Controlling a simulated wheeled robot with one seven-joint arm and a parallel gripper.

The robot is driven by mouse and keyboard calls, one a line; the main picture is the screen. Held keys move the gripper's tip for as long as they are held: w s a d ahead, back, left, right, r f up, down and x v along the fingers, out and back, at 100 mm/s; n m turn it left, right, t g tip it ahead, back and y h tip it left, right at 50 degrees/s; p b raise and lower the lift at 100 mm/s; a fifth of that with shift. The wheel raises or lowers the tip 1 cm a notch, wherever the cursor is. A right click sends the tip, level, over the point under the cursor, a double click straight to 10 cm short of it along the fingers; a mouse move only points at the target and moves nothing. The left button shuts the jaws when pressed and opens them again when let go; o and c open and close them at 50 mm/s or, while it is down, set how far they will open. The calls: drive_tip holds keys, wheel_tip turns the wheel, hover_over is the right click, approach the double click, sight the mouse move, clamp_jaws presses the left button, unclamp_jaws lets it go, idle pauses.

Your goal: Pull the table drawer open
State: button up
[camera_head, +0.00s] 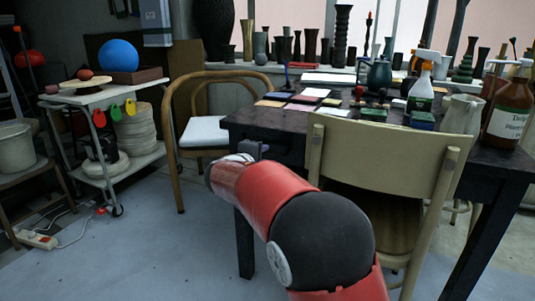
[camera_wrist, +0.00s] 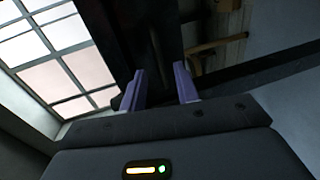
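The dark table (camera_head: 295,122) stands at the centre right, its top crowded with things. Its dark front side below the top (camera_head: 285,150) shows just right of my gripper; I cannot make out the drawer's edges or handle there. My gripper (camera_head: 254,149) is at the table's near left corner, just under the level of the top, partly hidden behind my red arm. In the wrist view my gripper (camera_wrist: 160,88) has its two purple fingers apart, with a dark surface beyond and between them. Nothing is clearly held. I cannot tell whether the fingers touch the table.
A pale wooden chair (camera_head: 382,150) stands against the table's front, right of my arm. A wooden armchair (camera_head: 181,145) with a white seat is at the table's left. A white cart (camera_head: 92,92) stands further left. The grey floor (camera_head: 170,260) at front left is clear.

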drive_tip(key=x, duration=0.4)
clamp_jaws()
idle(0.4)
